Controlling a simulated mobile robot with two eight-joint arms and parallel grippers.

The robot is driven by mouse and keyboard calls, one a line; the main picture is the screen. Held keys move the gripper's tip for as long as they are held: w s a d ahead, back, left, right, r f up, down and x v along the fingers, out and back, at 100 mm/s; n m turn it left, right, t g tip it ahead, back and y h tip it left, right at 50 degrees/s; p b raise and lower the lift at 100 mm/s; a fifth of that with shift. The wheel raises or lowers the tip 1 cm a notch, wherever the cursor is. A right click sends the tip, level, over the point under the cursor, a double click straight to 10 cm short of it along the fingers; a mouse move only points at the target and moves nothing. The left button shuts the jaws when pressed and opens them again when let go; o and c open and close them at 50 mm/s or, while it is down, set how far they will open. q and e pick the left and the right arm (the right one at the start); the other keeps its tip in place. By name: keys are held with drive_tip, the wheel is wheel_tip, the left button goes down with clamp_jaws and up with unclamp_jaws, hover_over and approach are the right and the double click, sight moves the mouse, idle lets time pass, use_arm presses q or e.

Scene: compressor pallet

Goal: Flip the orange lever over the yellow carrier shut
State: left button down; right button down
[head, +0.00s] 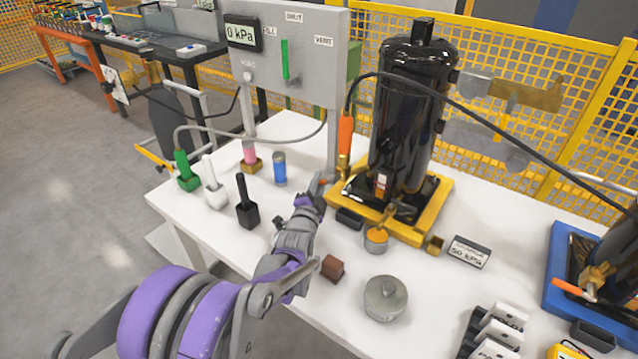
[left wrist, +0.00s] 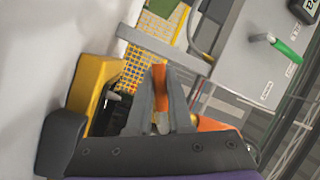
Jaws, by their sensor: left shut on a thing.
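The yellow carrier (head: 436,213) sits on the white table with a black compressor tank (head: 405,95) upright on it. It also shows in the left wrist view (left wrist: 91,88). My left gripper (head: 316,192) is at the carrier's left corner. In the left wrist view my left gripper (left wrist: 160,108) has its two fingers closed on the orange lever (left wrist: 159,85). In the head view only a small orange bit of the lever (head: 323,182) shows past the fingers. The lever's pivot is hidden. My right gripper is not in view.
A grey panel (head: 310,40) stands behind the gripper. An orange hose handle (head: 345,133) hangs close right of it. A blue cylinder (head: 280,168) and a black-handled block (head: 246,205) stand to its left. A brown cube (head: 332,268) and a grey round weight (head: 385,298) lie in front.

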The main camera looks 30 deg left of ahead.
use_arm(q)
drive_tip(key=m, duration=0.1)
drive_tip(key=r+m+t+b, duration=0.1)
drive_tip(key=m, duration=0.1)
drive_tip(key=shift+a, duration=0.25)
drive_tip(key=shift+r+m+t, duration=0.3)
drive_tip(key=shift+r+m, duration=0.05)
drive_tip(key=shift+m, duration=0.4)
drive_tip(key=shift+r+m+t, duration=0.3)
drive_tip(key=shift+r+m, duration=0.05)
drive_tip(key=shift+m, duration=0.4)
drive_tip(key=shift+h, duration=0.3)
drive_tip(key=c, duration=0.8)
unclamp_jaws()
drive_tip(key=shift+c, duration=0.2)
drive_tip(key=v, duration=1)
drive_tip(key=shift+s+d, duration=0.15)
drive_tip(key=shift+s, duration=0.25)
